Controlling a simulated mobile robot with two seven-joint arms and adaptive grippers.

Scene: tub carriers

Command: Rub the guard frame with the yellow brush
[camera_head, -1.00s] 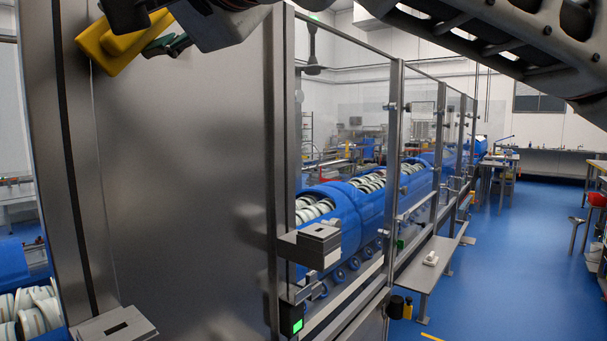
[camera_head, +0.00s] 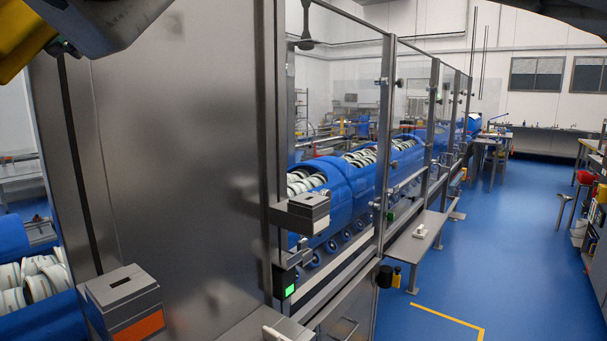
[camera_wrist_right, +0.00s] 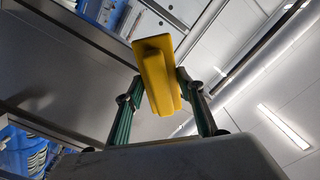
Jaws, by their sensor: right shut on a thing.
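The guard frame (camera_head: 389,110) has steel posts with clear panels and a broad steel panel (camera_head: 175,170) at its near end. The yellow brush (camera_head: 18,38) shows at the upper left of the head view, partly cut off by the picture edge. In the right wrist view the yellow brush (camera_wrist_right: 156,80) sits between the green-sided fingers of my right gripper (camera_wrist_right: 162,84), which is shut on it. In the head view my right gripper (camera_head: 62,45) is in front of the panel's upper left. I cannot tell whether the brush touches the frame. My left gripper is not in view.
Blue tub carriers (camera_head: 345,185) with white rings stand behind the guard. Grey boxes (camera_head: 125,300) (camera_head: 303,212) stick out from the near posts. A steel shelf (camera_head: 415,248) juts out along the guard's right side.

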